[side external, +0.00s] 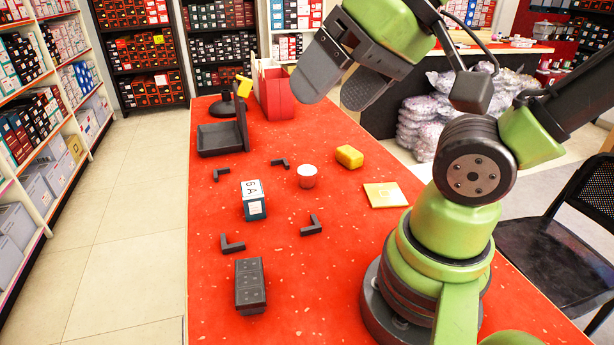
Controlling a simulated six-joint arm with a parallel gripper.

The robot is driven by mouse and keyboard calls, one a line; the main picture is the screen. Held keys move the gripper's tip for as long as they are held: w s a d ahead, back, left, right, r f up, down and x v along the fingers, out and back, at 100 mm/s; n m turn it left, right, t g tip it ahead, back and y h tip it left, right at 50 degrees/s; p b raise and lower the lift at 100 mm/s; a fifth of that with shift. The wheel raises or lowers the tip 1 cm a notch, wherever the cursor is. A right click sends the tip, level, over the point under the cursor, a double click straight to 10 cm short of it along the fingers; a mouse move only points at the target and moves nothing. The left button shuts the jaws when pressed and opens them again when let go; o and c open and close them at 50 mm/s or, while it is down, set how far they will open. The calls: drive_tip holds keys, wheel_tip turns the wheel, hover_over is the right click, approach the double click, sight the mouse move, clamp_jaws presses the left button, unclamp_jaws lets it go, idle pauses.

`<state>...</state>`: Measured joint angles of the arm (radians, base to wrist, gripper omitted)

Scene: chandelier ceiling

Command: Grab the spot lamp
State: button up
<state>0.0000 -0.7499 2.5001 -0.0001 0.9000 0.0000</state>
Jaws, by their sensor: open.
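What looks like the spot lamp (243,86) stands at the far left of the red table, with a small yellow head and a dark round base. A black holder with an upright panel hides part of it, so its stem is hard to make out. My gripper (333,96) is raised above the far part of the table, to the right of the lamp. Its two broad dark fingers are apart with nothing between them. It does not touch the lamp.
On the red table (350,285) are the black holder (220,140), red file boxes (273,92), a yellow block (349,156), a red-and-white cup (307,177), a labelled box (254,201), a flat square (385,195), a dark block (250,284) and several black corner pieces (232,244).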

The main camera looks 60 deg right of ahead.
drive_tip(key=m+g+h, duration=0.2)
drive_tip(key=m+g, duration=0.3)
drive_tip(key=m, duration=2.9)
hover_over(307, 170)
drive_tip(key=f, duration=2)
drive_tip(key=shift+s, duration=0.35)
drive_tip(key=f, duration=0.3)
drive_tip(key=shift+w+f+g, duration=0.2)
drive_tip(key=shift+f+g, duration=0.1)
drive_tip(key=shift+w+d+f, duration=0.1)
drive_tip(key=shift+f, duration=1.45)
drive_tip(key=shift+w+f, duration=0.1)
drive_tip(key=shift+f, duration=1.4)
drive_tip(key=c, duration=1)
